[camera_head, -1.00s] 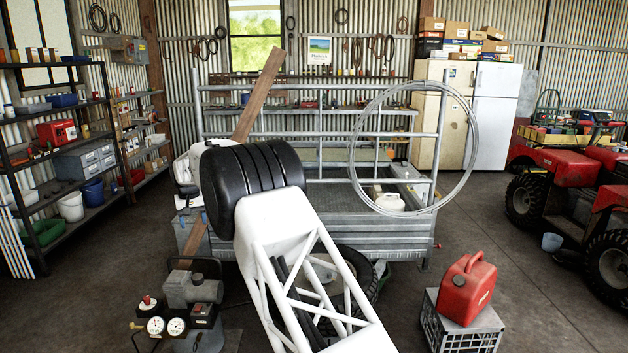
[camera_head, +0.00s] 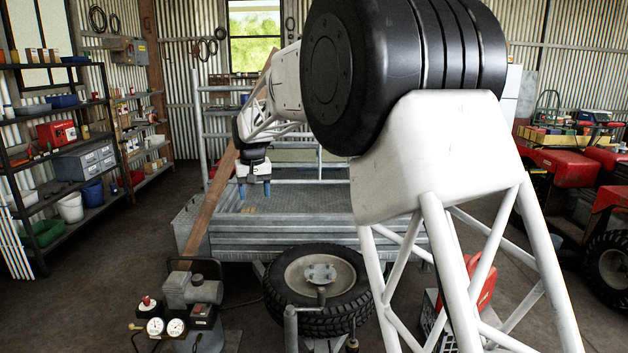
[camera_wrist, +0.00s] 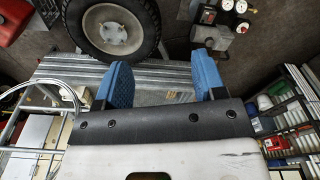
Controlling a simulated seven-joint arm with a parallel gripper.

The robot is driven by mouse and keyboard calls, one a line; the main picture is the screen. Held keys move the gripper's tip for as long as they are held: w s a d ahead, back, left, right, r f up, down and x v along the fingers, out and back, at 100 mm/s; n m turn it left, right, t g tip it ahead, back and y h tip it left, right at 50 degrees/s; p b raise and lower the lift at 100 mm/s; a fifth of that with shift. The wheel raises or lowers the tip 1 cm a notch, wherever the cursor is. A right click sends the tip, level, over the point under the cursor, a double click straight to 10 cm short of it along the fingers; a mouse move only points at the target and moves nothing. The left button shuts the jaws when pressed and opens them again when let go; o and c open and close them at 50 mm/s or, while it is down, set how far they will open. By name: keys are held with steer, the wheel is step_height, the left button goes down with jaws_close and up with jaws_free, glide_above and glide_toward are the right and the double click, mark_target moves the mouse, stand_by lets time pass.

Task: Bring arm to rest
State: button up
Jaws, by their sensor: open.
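My gripper (camera_head: 254,190) hangs pointing down over the metal trailer bed (camera_head: 315,200) in the head view, with its blue fingers apart. My arm rises in the foreground and bends over to the left, large in the head view. In the wrist view my gripper (camera_wrist: 162,62) shows two blue fingers spread apart with nothing between them. The trailer's metal side (camera_wrist: 70,70) shows beyond the fingers. I cannot tell the exact height of the fingers above the bed.
A wooden plank (camera_head: 212,210) leans on the trailer close to my gripper's left. A spare wheel (camera_head: 316,285) stands in front. A compressor (camera_head: 190,300) is at lower left. A red fuel can (camera_head: 483,283) is partly hidden behind my arm. A red quad (camera_head: 590,165) stands right.

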steer(key=s+d+r+m, duration=0.1)
steer(key=s+d+r, duration=0.2)
steer(key=s+d, duration=0.9)
steer(key=s+d+r+m, duration=0.1)
steer(key=s+d+r, duration=0.2)
steer(key=s+d, duration=0.85)
steer(key=s+d+f, duration=0.3)
steer(key=s+d, duration=0.1)
steer(key=s, duration=0.6)
steer(key=s+d+f+m+t, duration=0.1)
steer(key=s+d+f, duration=0.3)
steer(key=s, duration=0.7)
steer(key=s+d+f+m, duration=0.1)
steer(key=s+d+f, duration=0.2)
steer(key=s, duration=0.7)
steer(key=shift+s+d+f+t+h, duration=0.15)
steer(key=shift+s+d+t+h, duration=0.15)
steer(key=shift+d, duration=0.4)
